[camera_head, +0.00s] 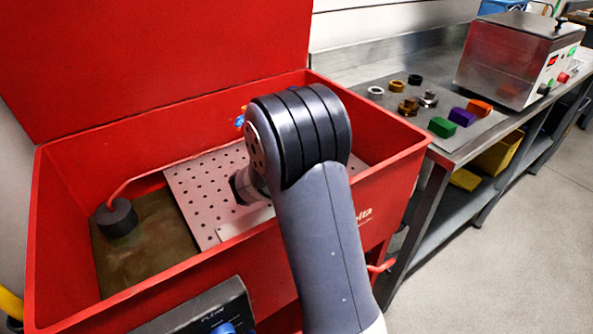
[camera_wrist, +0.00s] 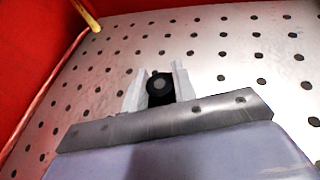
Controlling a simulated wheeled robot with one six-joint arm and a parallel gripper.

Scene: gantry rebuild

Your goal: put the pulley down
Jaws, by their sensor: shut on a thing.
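The pulley (camera_wrist: 160,87) is a small black round part with a greyish centre. In the wrist view it sits between the two pale fingers of my gripper (camera_wrist: 159,85), which is shut on it. Behind it is the perforated metal shelf (camera_wrist: 215,60) of the red wash tub. I cannot tell whether the pulley touches the shelf or is held above it. In the head view my arm reaches over the tub's front wall to the shelf (camera_head: 205,205); the pulley and fingertips are hidden there.
The red tub (camera_head: 400,165) has tall walls and a raised lid (camera_head: 150,60). A black cylinder (camera_head: 116,217) with a red hose stands left of the shelf. Much of the shelf is bare. A steel bench (camera_head: 400,65) at right holds rings, coloured blocks and a metal machine (camera_head: 510,60).

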